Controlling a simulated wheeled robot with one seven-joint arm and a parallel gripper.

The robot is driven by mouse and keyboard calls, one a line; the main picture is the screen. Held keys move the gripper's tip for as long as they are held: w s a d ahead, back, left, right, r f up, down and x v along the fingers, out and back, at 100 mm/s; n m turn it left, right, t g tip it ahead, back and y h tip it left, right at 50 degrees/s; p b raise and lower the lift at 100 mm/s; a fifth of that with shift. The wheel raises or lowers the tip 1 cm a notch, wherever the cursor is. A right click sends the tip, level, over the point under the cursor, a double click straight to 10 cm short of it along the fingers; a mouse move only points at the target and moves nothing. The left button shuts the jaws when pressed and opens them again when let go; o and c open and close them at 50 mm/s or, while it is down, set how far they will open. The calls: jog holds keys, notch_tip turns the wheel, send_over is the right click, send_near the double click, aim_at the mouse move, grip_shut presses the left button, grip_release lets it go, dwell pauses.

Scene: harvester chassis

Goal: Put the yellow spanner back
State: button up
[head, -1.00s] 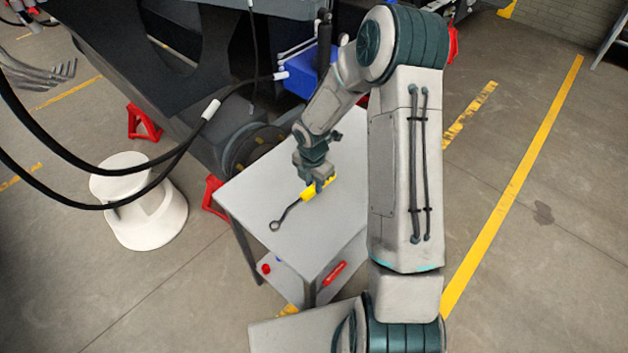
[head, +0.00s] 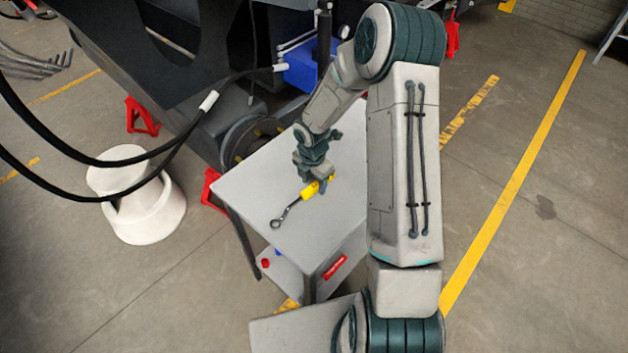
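The yellow spanner (head: 309,191) has a yellow handle and a dark metal shaft with a ring end (head: 276,223) pointing to the lower left. It is at the grey top of a small table or cart (head: 262,190). My gripper (head: 321,184) is right over the yellow handle, pointing down, and hides part of it. The fingers are too small to tell whether they are closed on the handle or whether the spanner is lifted off the top.
Red stands (head: 141,117) are on the floor. The cart's lower shelf holds small red and blue items. Open floor lies to the right.

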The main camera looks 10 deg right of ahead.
notch_tip(320, 180, up, 14)
jog(key=shift+s+a, duration=0.15)
jog(key=shift+a, duration=0.05)
dwell(0.4)
jog(key=shift+f, duration=0.1)
